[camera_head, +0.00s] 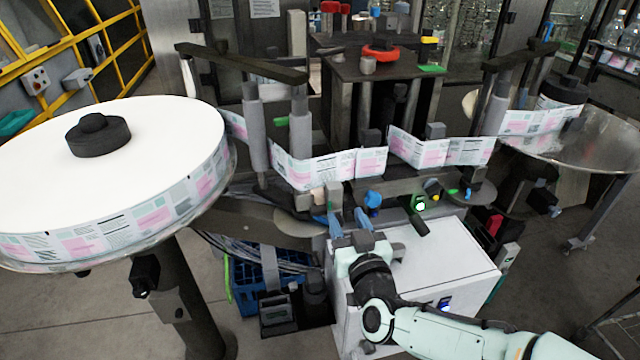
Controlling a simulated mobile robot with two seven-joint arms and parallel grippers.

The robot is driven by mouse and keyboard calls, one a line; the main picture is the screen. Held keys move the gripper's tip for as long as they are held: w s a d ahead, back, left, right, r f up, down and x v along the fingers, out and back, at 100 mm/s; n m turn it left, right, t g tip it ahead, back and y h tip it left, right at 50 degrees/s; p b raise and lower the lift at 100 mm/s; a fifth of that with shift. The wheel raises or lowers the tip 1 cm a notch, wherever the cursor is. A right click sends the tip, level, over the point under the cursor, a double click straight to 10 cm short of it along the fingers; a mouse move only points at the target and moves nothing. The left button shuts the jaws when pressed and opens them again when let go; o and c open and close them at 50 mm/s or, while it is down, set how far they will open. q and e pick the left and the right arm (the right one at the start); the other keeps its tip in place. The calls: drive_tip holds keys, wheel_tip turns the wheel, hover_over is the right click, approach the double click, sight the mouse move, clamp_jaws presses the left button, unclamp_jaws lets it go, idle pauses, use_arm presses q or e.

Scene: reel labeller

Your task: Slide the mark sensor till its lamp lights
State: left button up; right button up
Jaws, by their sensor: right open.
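My right gripper (348,221) reaches in from the lower right over the white cabinet. Its two blue-tipped fingers are apart, with nothing seen between them. They point at the front of the labeller, just below the label web (325,168). A blue knob (373,199) is a little right of and beyond the fingertips. Further right, a green lamp (420,205) glows on a small dark block; I cannot tell for sure whether this block is the mark sensor. The gripper appears apart from both. My left gripper is not in view.
A large white label reel (95,130) fills the left. Grey guide posts (256,130) hold the web. A round clear plate (585,135) is at the right. The white cabinet top (440,250) is clear right of my gripper. A blue crate (258,280) stands below left.

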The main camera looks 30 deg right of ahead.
sight(332, 185)
drive_tip(key=p+x, duration=0.2)
drive_tip(key=x, duration=1)
drive_tip(key=shift+w, duration=0.1)
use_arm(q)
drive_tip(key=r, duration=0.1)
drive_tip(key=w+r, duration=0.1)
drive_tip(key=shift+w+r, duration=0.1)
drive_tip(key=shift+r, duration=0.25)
